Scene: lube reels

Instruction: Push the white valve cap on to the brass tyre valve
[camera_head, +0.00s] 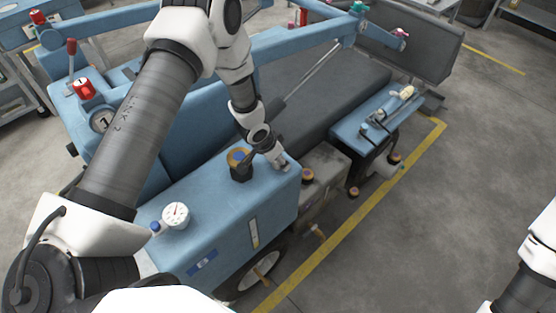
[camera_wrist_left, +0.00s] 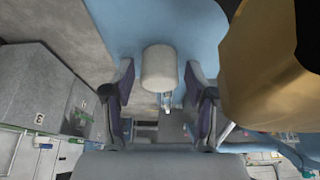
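A white valve cap (camera_wrist_left: 159,68) shows in the left wrist view as a short, pale cylinder between the two finger pads of my left gripper (camera_wrist_left: 160,88). A gap shows on each side of it, so the fingers look open around it. In the head view my left gripper (camera_head: 280,161) is low at the far right end of the blue cabinet top; the cap is too small to make out there. A small brass-coloured stem (camera_head: 262,276), possibly the tyre valve, shows at the wheel (camera_head: 249,282). My right gripper is out of view.
A white gauge (camera_head: 175,215) stands on the blue cabinet (camera_head: 225,210). Tools lie on a blue side table (camera_head: 350,130). The floor at right is clear.

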